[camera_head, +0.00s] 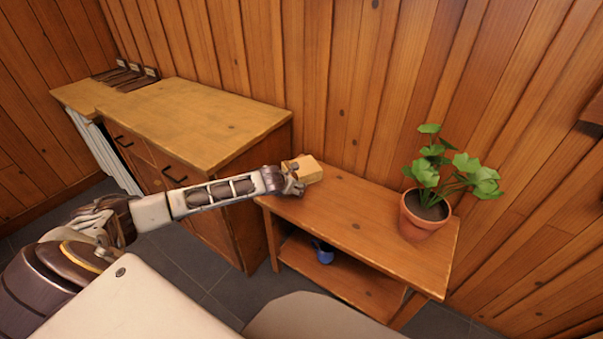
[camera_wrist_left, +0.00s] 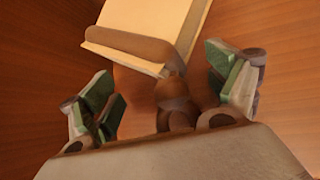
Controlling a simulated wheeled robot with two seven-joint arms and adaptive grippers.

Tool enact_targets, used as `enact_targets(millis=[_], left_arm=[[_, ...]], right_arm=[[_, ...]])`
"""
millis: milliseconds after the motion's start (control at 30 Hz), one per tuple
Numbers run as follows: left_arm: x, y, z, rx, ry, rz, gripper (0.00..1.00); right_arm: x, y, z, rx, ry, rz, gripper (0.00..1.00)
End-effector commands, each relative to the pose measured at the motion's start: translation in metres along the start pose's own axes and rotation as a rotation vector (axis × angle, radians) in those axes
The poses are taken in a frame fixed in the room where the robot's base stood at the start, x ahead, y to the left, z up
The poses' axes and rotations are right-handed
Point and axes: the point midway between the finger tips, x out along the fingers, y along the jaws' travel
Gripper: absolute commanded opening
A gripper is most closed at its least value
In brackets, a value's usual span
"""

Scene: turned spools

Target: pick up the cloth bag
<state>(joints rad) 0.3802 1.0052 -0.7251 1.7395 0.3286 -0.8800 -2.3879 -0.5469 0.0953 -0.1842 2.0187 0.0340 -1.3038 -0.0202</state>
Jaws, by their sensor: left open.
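My left gripper (camera_head: 294,185) reaches over the left end of a low wooden table. In the left wrist view its two green-padded fingers (camera_wrist_left: 165,90) are spread wide apart. A small brown, lumpy thing with a rounded knob (camera_wrist_left: 174,90) shows between the fingers. It may be the cloth bag, but I cannot tell for sure, nor whether a finger touches it. In the head view the gripper largely hides that spot. Just beyond is a pale tan, box-like thing (camera_head: 308,170), which also shows at the top of the wrist view (camera_wrist_left: 150,22). My right gripper is not in view.
The low table (camera_head: 345,215) has a lower shelf with a blue cup (camera_head: 323,252). A potted plant (camera_head: 425,215) stands at its right end. The middle of the tabletop is clear. A taller wooden cabinet (camera_head: 190,120) stands close on the left, and a plank wall runs behind.

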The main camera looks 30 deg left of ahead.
Motion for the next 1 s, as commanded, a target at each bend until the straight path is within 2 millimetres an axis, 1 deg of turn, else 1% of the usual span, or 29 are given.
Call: enact_targets(millis=[133,167,800,1000], left_arm=[[-0.0001,0.0,-0.0002,0.0,0.0,0.0,0.89],[-0.0001,0.0,-0.0002,0.0,0.0,0.0,0.87],[0.0,-0.0002,-0.0005,0.0,0.001,0.0,0.06],[-0.0003,-0.0001,0.0003,0.0,-0.001,0.0,0.06]], right_arm=[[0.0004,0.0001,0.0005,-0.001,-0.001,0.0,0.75],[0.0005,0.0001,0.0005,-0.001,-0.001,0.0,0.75],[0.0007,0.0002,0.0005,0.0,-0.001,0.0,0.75],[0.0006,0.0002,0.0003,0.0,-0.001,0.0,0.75]])
